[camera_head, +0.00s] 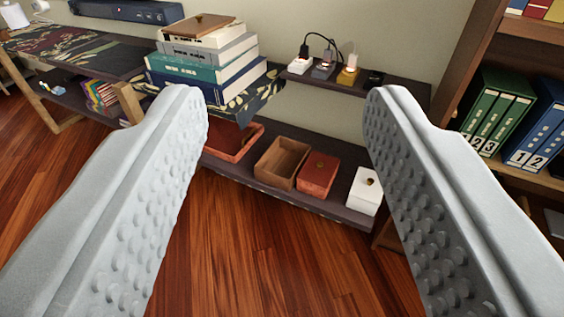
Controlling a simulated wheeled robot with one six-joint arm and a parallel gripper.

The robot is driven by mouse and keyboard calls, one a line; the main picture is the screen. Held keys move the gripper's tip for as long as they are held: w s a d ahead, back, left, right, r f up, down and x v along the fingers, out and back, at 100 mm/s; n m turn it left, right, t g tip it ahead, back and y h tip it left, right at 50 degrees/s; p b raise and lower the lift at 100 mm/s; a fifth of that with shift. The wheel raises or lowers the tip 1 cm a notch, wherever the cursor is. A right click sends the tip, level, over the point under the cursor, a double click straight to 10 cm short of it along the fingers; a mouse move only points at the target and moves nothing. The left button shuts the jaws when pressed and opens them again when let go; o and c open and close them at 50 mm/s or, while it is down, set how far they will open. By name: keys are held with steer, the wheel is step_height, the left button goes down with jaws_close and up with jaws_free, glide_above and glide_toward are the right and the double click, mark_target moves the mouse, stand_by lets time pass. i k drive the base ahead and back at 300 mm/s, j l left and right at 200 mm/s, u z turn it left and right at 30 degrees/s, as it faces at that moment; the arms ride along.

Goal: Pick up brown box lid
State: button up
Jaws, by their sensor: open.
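The brown box lid (199,27) lies flat on top of a stack of books (205,62) at the upper left, with a small knob on it. The open brown wooden box (282,163) stands without a lid on the low dark shelf. My gripper (286,97) is open and empty. Its two grey studded fingers are in the foreground, and the lid is beyond them, up and left of the gap. Nothing is touching the fingers.
On the low shelf are a red tray (233,141), a red lidded box (318,174) and a white lidded box (364,190). An upper shelf holds small plugged-in devices (324,70). A bookcase with binders (497,112) stands right. The wood floor (255,260) is clear.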

mark_target(196, 27)
steer(key=i+j, duration=0.1)
steer(key=i, duration=0.4)
steer(key=i+j+z, duration=0.1)
steer(key=i, duration=0.4)
steer(key=i+j, duration=0.2)
steer(key=i, duration=0.3)
steer(key=i+j+z, duration=0.15)
steer(key=i, duration=0.35)
